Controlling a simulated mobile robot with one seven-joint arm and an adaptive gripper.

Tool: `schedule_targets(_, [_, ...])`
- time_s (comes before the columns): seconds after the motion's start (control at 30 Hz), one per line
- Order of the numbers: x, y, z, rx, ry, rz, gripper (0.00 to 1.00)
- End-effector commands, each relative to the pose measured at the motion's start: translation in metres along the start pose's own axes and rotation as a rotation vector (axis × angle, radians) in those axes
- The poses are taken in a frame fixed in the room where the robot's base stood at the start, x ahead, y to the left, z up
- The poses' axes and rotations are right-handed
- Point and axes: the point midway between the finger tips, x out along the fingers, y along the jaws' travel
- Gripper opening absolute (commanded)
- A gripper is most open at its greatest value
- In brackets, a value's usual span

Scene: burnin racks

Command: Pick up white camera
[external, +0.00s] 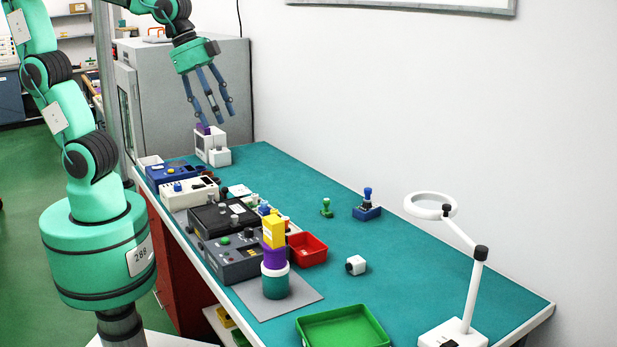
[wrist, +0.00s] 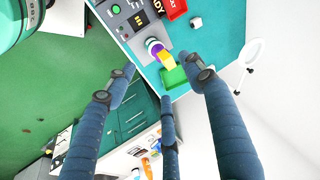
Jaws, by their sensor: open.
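In the wrist view the camera (wrist: 196,22) shows small near the top edge. My gripper (external: 212,110) is open and empty, its blue fingers spread in the air above the far end of the bench, well away from the camera. In the wrist view the fingers (wrist: 160,80) reach in from below.
A red tray (external: 322,261) is left of the camera and a green tray (external: 381,342) in front. A stack with a yellow block (external: 273,232) stands left. A magnifier lamp (external: 470,290) stands right. Grey and black instruments (external: 232,266) line the left edge.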

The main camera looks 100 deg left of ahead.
Motion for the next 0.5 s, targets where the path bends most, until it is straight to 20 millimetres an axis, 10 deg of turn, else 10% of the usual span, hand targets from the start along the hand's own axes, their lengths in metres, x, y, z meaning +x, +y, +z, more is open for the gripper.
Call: schedule_targets(0.5, [0.062,-0.065,-0.078,0.48,-0.078,0.07,0.53])
